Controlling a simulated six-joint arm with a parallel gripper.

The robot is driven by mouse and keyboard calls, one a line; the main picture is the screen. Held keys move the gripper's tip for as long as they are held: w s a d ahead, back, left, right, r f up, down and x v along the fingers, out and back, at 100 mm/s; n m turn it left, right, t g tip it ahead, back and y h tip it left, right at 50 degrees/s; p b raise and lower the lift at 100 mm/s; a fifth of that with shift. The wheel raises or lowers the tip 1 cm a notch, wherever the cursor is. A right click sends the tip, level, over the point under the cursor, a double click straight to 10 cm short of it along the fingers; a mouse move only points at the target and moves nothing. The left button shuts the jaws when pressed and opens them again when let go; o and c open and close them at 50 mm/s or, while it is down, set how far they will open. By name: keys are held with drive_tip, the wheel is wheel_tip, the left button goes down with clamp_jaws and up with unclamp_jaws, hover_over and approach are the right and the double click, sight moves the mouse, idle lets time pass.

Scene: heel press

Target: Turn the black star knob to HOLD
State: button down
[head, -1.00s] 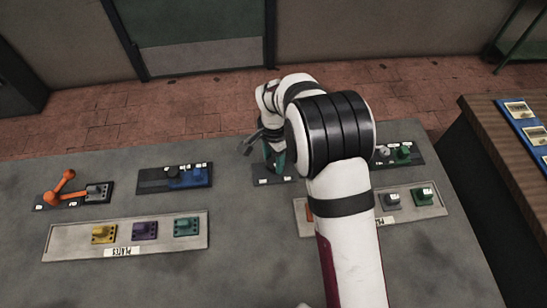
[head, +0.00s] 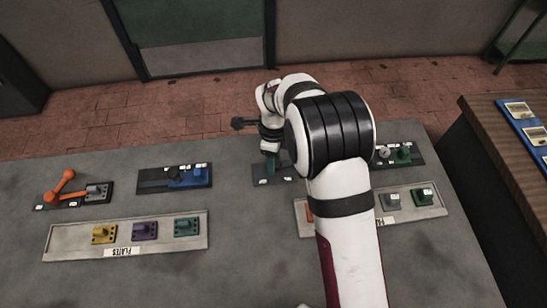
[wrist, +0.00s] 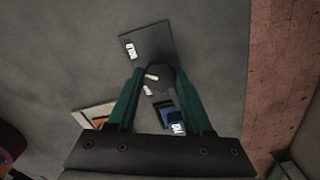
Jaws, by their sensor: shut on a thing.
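The black star knob (wrist: 158,75) sits on a dark plate (wrist: 145,42) in the wrist view. My gripper (wrist: 160,80) has its two green fingers on either side of the knob, shut on it. A white label stands at the far end of the plate; its lettering is too small to read surely. Small white marks show near the knob; I cannot tell which is a pointer. In the head view my gripper (head: 271,166) points down over the same plate (head: 262,176), and the knob is hidden by the fingers and wrist.
A plate with a blue block (head: 188,177) lies to the left, with an orange lever (head: 62,188) farther left. A tray labelled PLATES (head: 72,243) is in front. Green and grey fixtures (head: 403,152) stand right of my arm. Bare table lies between the stations.

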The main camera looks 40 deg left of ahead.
drive_tip(key=shift+m, duration=1)
drive_tip(key=shift+c, duration=1.5)
unclamp_jaws()
wheel_tip(320, 180, up, 16)
drive_tip(key=shift+d, duration=0.1)
